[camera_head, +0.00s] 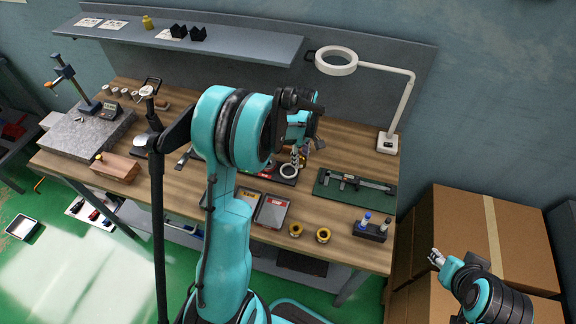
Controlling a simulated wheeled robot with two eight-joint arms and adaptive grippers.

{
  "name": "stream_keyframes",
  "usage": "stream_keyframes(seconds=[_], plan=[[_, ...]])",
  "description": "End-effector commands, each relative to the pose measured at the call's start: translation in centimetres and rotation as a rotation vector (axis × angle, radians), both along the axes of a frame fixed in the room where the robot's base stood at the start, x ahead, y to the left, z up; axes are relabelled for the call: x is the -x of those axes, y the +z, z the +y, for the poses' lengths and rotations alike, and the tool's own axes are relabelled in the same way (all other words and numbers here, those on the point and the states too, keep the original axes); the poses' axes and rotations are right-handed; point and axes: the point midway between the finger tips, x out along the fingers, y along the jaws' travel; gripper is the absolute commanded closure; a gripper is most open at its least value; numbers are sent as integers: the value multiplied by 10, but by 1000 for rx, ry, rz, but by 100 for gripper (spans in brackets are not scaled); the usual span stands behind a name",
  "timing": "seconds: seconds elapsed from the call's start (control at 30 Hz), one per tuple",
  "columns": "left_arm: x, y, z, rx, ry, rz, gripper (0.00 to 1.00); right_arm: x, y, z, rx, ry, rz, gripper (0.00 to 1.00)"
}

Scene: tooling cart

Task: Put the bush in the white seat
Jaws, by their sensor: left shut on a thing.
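My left gripper (298,158) hangs over the back middle of the workbench, partly hidden by my own arm. It is shut on a small brass-coloured piece, most likely the bush (303,160), of which only a little shows. Just below it is a pale ring (289,171), which looks like the white seat, on a dark and red fixture (284,180). I cannot tell whether the bush touches the ring. Two more brass-coloured bushes, one left (295,230) and one right (323,235), stand near the front edge. My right gripper (437,258) is by the cardboard boxes, too small to read.
A green mat with a caliper (355,186) lies to the right. A dark block with small bottles (371,229) is at the front right. A ring lamp (337,61) stands behind. A granite plate (85,136) is at left. Boxes (465,235) stand right of the bench.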

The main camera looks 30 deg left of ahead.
Motion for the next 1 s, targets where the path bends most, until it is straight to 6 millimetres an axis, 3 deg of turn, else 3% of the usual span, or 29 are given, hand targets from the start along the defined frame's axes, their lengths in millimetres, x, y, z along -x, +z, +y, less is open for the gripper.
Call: stream_keyframes(seconds=[0.1, 0.3, 0.63, 1.0], plan=[[3, -16, 25, 0, 3, 0, 100, 0, -4, 0, 0, 0, 0, 60], [5, -26, 43, 0, 0, 0, 100, 0, -6, 0, 0, 0, 0, 60], [5, -65, 43, 0, -1, 0, 100, 0, -14, 0, 0, 0, 0, 60], [5, -70, 43, 0, -1, 0, 100, 0, -17, 0, 0, 0, 0, 60]])
